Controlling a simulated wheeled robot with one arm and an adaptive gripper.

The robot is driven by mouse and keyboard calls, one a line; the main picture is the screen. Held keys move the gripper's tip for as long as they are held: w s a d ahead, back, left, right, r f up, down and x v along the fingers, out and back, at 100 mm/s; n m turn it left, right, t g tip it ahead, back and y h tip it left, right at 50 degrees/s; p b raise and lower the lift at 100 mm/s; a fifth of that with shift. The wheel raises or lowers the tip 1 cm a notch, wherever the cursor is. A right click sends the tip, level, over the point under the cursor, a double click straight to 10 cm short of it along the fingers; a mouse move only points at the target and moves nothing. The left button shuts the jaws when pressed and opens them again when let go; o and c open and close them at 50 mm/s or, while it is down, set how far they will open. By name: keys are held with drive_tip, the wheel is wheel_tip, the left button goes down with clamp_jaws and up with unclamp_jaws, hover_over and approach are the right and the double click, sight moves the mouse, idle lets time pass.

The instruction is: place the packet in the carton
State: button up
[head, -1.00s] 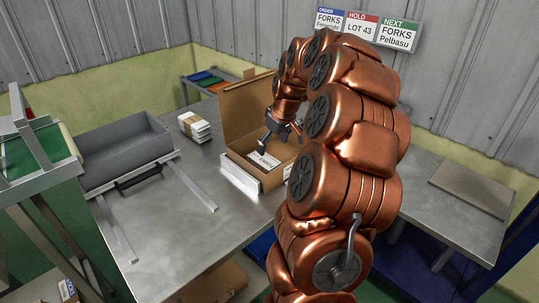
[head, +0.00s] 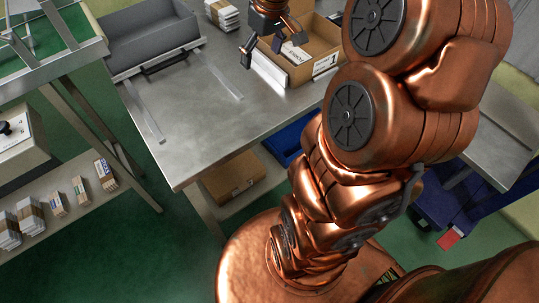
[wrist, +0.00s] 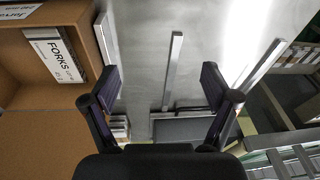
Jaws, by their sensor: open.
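The open brown carton (head: 299,74) stands on the metal table, with a label marked 1 on its front. A white packet marked FORKS (head: 294,53) lies inside it. In the wrist view the packet (wrist: 56,55) lies in the carton (wrist: 38,128) at the left, and part of another white labelled thing (wrist: 16,8) shows at the top left corner. My gripper (head: 272,48) is open and empty, above the carton's left side. In the wrist view its fingers (wrist: 158,80) are spread with only table between them. The carton's far inside is partly hidden.
A grey tray (head: 150,34) stands on the table at the left, with metal rails in front of it. A stack of white packets (head: 222,14) is behind. A pale strip (head: 269,70) stands along the carton's left side. The table's front middle is clear.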

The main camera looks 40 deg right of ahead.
drive_tip(key=s+a+f+g, duration=0.2)
drive_tip(key=s+a, duration=0.7)
drive_tip(key=a, duration=0.2)
drive_tip(key=s+a+f+g, duration=0.1)
drive_tip(key=s+a+f, duration=0.1)
drive_tip(key=s, duration=0.5)
drive_tip(key=s+a+f+m+g+h, duration=0.1)
drive_tip(key=s+a, duration=0.2)
drive_tip(key=s, duration=0.5)
drive_tip(key=shift+a+f, duration=0.3)
drive_tip(key=shift+f, duration=0.1)
